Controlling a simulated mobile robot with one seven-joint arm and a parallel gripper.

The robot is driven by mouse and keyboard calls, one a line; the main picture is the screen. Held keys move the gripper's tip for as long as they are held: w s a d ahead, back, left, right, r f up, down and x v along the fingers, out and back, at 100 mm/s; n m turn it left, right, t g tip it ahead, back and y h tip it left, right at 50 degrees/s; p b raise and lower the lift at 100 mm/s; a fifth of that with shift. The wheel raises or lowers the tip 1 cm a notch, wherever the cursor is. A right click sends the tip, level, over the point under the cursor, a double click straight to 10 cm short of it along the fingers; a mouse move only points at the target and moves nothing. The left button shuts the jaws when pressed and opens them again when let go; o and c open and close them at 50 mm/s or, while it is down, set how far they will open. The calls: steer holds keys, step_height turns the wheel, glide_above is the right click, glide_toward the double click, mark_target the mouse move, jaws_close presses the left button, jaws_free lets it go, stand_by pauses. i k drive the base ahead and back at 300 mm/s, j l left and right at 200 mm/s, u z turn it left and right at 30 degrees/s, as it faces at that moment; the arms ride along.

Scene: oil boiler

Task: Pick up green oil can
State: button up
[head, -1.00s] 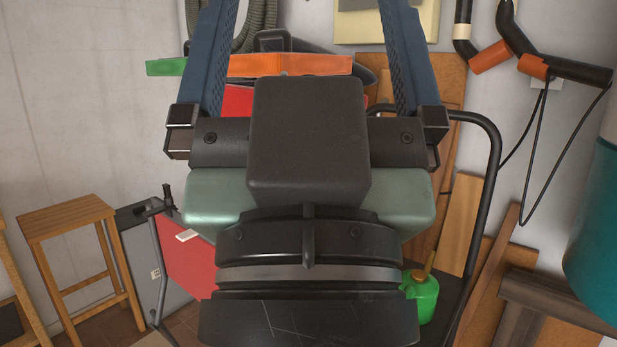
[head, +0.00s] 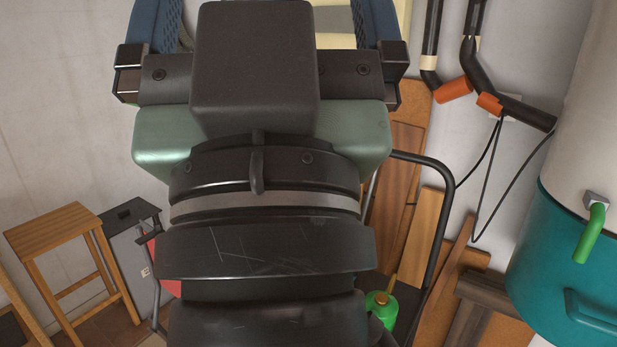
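The green oil can (head: 383,309) stands low behind my arm, right of the picture's middle. Its top and right side show, with a brownish-yellow spout; my arm hides the rest. It seems to rest on a dark surface by a black tubular frame. My gripper (head: 262,20) is high in the picture, well above the can and apart from it. Its two blue fingers are spread wide at the top edge, and their tips are out of the picture. I see nothing held between the parts of the fingers that show.
A black tubular handle (head: 441,200) curves up right of the can. Wooden boards (head: 424,232) lean on the wall behind it. A teal and white tank (head: 570,250) with a green spout stands at right. A wooden stool (head: 62,225) and a grey box (head: 135,245) stand at left.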

mark_target(384, 306)
steer(key=i+j+z, duration=0.1)
steer(key=i+j, duration=0.25)
steer(key=j, duration=0.15)
steer(key=i+j, duration=0.3)
steer(key=j, duration=0.2)
steer(key=z, duration=1.7)
